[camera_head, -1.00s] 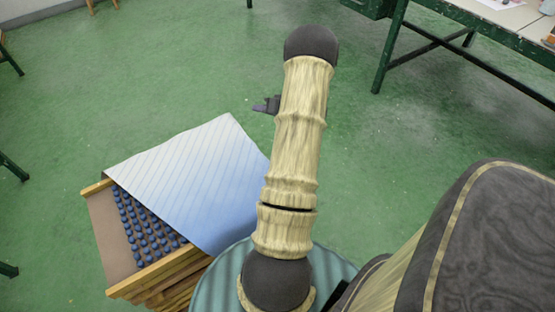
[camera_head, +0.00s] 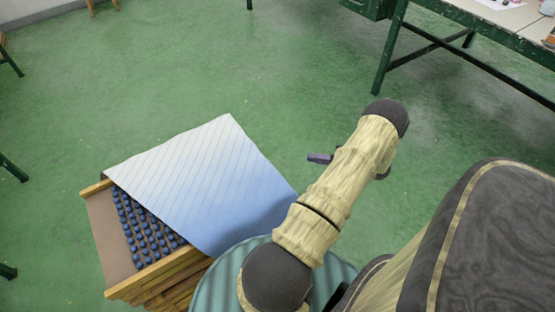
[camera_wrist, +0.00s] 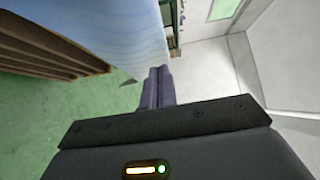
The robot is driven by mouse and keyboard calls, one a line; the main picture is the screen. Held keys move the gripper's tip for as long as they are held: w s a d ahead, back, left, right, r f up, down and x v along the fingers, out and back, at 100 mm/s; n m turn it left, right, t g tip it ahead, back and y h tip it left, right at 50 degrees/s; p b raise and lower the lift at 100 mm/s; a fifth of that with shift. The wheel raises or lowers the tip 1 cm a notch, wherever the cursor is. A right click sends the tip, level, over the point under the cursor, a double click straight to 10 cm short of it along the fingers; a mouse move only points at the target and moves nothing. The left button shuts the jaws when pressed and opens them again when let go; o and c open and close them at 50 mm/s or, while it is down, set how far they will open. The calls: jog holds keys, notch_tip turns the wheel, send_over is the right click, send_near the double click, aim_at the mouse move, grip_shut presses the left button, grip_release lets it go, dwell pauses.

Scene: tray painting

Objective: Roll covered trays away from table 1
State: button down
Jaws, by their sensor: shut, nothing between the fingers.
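A stack of wooden trays (camera_head: 160,276) stands at the lower left in the head view, close beside my base. Rows of small blue round pieces (camera_head: 143,228) show in the top tray. A white-to-blue striped sheet (camera_head: 200,180) covers most of that tray and leaves its left part bare. The stack (camera_wrist: 40,45) and sheet (camera_wrist: 125,28) also show at the left of the wrist view. My gripper (camera_wrist: 158,72) is shut and empty, its fingers together, apart from the sheet. In the head view its tip (camera_head: 320,158) shows right of the sheet, mostly hidden by my arm.
A green-framed table (camera_head: 470,20) with papers and small items stands at the upper right; I cannot tell whether it is table 1. Furniture legs (camera_head: 12,168) show at the left edge. The green floor (camera_head: 260,75) beyond the stack is clear.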

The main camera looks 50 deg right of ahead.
jog(key=s+a+b+x, duration=0.1)
jog(key=a+b+x, duration=0.1)
jog(key=x, duration=1)
jog(key=shift+a, duration=0.3)
jog(key=shift+a, duration=0.1)
